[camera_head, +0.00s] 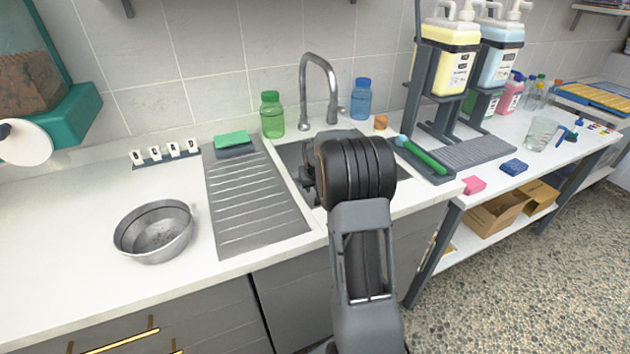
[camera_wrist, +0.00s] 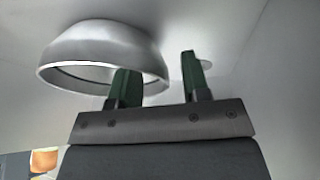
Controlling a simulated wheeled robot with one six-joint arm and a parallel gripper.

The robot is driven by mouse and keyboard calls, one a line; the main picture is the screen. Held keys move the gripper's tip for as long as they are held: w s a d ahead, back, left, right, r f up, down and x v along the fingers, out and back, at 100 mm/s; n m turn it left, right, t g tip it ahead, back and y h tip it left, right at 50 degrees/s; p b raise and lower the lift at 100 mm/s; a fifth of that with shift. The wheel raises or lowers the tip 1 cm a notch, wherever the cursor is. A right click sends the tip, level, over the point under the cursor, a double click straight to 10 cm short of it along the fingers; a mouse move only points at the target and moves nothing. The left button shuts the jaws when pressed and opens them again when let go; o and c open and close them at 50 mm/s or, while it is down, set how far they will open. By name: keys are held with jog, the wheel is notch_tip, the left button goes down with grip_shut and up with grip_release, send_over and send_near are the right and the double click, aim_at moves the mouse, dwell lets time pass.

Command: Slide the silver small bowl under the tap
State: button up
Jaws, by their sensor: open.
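The silver small bowl (camera_head: 155,232) stands upright on the white counter, left of the ribbed drainboard, and looks empty. The tap (camera_head: 322,85) is a tall curved spout at the back of the sink (camera_head: 292,155). My arm hides much of the sink. In the wrist view my gripper (camera_wrist: 159,65) is open with two dark green fingers. A silver bowl (camera_wrist: 95,50) shows there inverted. The left finger overlaps its rim in the picture; the right finger is clear of it. I see nothing held. In the head view my fingers are mostly hidden by my wrist.
The drainboard (camera_head: 250,200) lies between bowl and sink, with a green sponge (camera_head: 232,139) at its back. A green bottle (camera_head: 272,114) and blue bottle (camera_head: 361,99) flank the tap. A row of small white labelled items (camera_head: 165,153) stands behind the bowl. The counter's left part is free.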

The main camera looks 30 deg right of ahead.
jog(key=shift+w+d+f, duration=0.1)
jog(key=shift+w+f, duration=0.1)
jog(key=shift+f, duration=0.25)
grip_shut()
grip_release()
dwell(0.3)
jog(key=p+v, duration=0.1)
jog(key=v, duration=1.3)
jog(key=shift+f, duration=0.1)
